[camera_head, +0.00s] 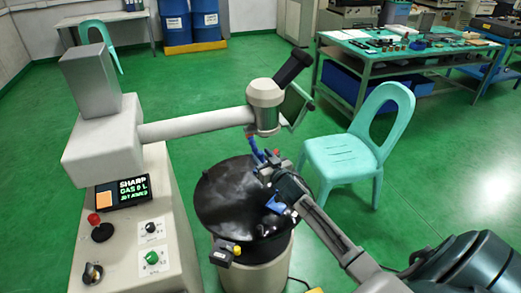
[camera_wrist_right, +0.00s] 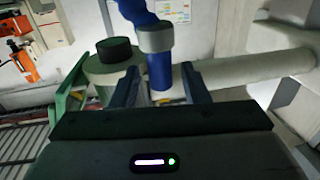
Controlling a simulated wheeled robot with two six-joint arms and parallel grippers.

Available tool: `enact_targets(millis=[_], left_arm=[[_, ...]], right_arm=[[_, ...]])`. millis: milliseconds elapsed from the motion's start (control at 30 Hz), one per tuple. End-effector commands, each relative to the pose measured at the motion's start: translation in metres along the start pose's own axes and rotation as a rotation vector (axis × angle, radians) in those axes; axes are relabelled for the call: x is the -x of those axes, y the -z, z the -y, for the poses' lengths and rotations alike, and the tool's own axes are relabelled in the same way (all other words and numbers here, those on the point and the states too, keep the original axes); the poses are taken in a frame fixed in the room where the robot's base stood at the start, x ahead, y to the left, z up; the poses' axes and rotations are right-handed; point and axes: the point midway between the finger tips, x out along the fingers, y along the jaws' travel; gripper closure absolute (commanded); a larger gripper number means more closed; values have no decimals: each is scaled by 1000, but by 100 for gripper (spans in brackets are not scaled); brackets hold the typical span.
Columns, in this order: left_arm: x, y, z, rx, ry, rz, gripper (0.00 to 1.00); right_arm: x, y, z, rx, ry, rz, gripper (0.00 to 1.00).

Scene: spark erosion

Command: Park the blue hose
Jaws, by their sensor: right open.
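The blue hose (camera_head: 257,149) hangs below the machine's round head, above the black drum top. In the right wrist view the hose (camera_wrist_right: 160,70) has a grey collar and appears between my two fingers, closer to the right one in the picture. My right gripper (camera_head: 268,166) is open at the hose's lower part; I cannot tell whether a finger touches it. In the wrist view my right gripper (camera_wrist_right: 159,72) shows both fingers apart. The hose's lower end is partly hidden by the gripper. My left gripper is not in view.
The machine's pale horizontal arm (camera_head: 195,124) and its round head (camera_head: 265,105) are close above the gripper. The drum's black top (camera_head: 225,205) is below, with a small blue piece (camera_head: 276,204) by my arm. A control cabinet stands left and a turquoise chair (camera_head: 345,157) right.

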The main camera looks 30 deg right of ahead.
Motion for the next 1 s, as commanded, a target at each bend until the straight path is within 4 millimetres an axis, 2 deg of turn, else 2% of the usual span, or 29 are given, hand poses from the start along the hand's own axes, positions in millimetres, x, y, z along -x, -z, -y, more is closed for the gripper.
enact_targets(millis=[167,467,700,1000], left_arm=[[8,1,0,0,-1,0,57],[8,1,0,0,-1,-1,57],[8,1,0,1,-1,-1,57],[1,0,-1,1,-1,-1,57]], right_arm=[[-10,1,1,-2,0,-1,59],[-11,-1,0,0,0,0,59],[-11,-1,0,0,0,0,100],[-13,-3,1,0,-8,-1,100]])
